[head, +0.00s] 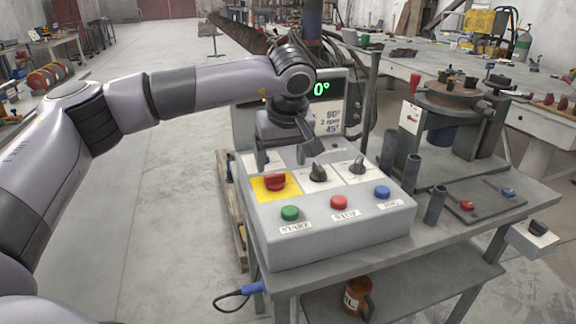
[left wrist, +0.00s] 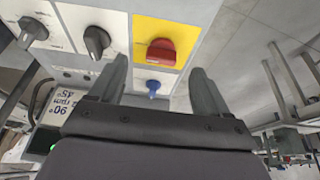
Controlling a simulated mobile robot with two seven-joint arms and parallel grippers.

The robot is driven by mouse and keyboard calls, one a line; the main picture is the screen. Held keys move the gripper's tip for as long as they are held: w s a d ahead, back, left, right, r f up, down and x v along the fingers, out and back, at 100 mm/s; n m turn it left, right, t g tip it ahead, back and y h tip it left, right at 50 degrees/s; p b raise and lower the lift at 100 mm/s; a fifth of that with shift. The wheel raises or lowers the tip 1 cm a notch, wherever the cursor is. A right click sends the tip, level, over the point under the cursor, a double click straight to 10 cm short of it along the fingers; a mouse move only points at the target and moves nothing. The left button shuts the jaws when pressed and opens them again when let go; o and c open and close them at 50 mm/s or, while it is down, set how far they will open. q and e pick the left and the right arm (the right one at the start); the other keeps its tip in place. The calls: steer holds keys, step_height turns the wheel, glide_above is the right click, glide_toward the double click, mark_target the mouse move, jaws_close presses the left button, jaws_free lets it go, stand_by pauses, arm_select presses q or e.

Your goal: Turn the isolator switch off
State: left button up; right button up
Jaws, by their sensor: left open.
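The isolator switch is a red rotary handle (head: 275,182) on a yellow plate (head: 262,191), at the left of the grey control box (head: 330,229). My left gripper (head: 283,157) is open and empty just behind and above it, fingers pointing down. In the left wrist view the red handle (left wrist: 160,51) lies just beyond the two spread fingertips (left wrist: 158,72), not gripped. A small blue knob (left wrist: 152,88) on a white plate shows between the fingers; my gripper hides it in the head view. My right gripper is not in view.
Two black knobs (head: 318,172) (head: 357,165) sit right of the handle. Green (head: 290,213), red (head: 339,202) and blue (head: 382,192) buttons line the front. A display (head: 321,88) reading 0° stands behind. Dark tubes (head: 413,170) stand to the right.

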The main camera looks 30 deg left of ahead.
mark_target(275, 174)
arm_select(q)
steer(key=shift+w+a+r+x, duration=0.1)
steer(key=shift+a+x, duration=0.1)
steer(key=shift+x, duration=0.85)
steer(key=shift+w+a+r+x, duration=0.1)
steer(key=shift+a+x, duration=0.1)
steer(key=shift+x, duration=0.85)
steer(key=shift+w+a+r+x, duration=0.1)
steer(key=shift+a+x, duration=0.15)
steer(key=shift+x, duration=0.85)
steer(key=c, duration=1)
